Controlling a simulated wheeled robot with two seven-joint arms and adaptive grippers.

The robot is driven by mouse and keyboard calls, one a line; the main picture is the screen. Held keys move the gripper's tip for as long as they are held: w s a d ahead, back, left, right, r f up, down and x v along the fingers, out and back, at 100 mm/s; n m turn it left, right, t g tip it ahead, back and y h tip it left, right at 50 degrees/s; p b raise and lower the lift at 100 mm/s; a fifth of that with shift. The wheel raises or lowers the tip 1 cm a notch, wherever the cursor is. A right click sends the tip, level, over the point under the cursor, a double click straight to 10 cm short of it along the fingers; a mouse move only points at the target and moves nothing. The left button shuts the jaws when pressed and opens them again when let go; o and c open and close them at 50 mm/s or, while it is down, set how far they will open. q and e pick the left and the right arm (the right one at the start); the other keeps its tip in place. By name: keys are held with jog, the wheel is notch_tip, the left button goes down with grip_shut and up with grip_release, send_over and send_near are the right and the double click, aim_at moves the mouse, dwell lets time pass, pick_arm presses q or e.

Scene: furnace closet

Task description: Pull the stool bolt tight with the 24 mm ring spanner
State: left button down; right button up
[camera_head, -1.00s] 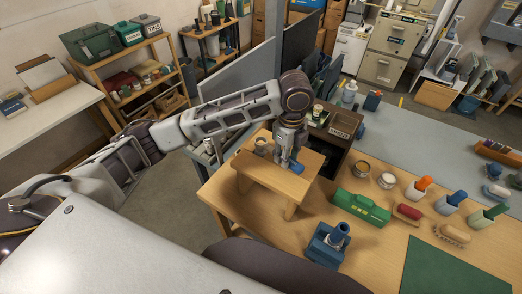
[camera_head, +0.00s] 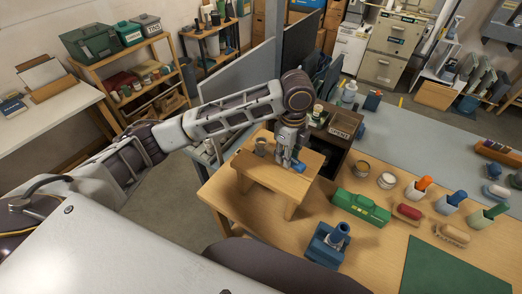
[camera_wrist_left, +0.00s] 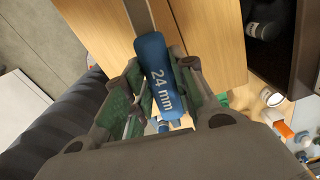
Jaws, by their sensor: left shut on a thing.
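The wooden stool (camera_head: 262,174) stands on the near left part of the workbench. My left gripper (camera_head: 288,158) is over the right part of its top, shut on the blue handle of the ring spanner (camera_head: 300,167). In the left wrist view the handle (camera_wrist_left: 158,75), marked "24 mm", lies between the fingers (camera_wrist_left: 160,95). Its metal shank runs out at the top edge, over the stool's wood (camera_wrist_left: 212,40). The spanner's ring end and its fit on the bolt cannot be made out. My right gripper is not in view.
A dark open-fronted box (camera_head: 329,143) stands close behind the stool. A green toolbox (camera_head: 361,207) and a blue vise-like tool (camera_head: 328,243) are to the right and front. Several cups and brushes stand farther right. The green mat (camera_head: 450,270) is bare.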

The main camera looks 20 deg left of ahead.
pick_arm(q)
jog(key=shift+f, duration=0.15)
jog(key=shift+f, duration=0.85)
jog(key=shift+f, duration=0.15)
jog(key=shift+s, duration=0.1)
jog(key=shift+s+a+m, duration=0.25)
jog(key=shift+s+m, duration=0.2)
jog(key=shift+m, duration=0.1)
jog(key=shift+s+a+m, duration=0.2)
jog(key=shift+s+m, duration=0.2)
jog(key=shift+m, duration=0.15)
jog(key=shift+r, duration=1.2)
